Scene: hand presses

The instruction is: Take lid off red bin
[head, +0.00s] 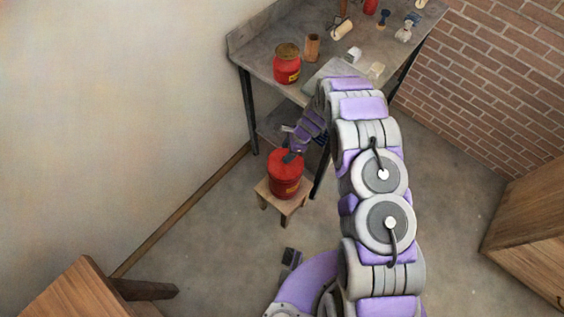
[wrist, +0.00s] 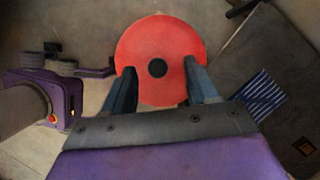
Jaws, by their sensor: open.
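The red bin (head: 286,184) stands upright on a small wooden stool near the table's left front leg. Its round red lid (head: 285,160) is on top. The lid (wrist: 160,82) fills the upper middle of the wrist view, with a dark round knob (wrist: 157,68) at its centre. My gripper (head: 291,154) is over the lid in the head view. In the wrist view my gripper (wrist: 158,82) is open, with one finger on each side of the knob and a gap to it. I cannot tell whether the fingertips touch the lid.
The wooden stool (head: 265,189) carries the bin. A grey worktable (head: 262,60) behind holds a red can (head: 287,68), a wooden block (head: 312,47) and several small items. A striped cloth (wrist: 262,92) lies right of the bin in the wrist view. Floor left of the stool is clear.

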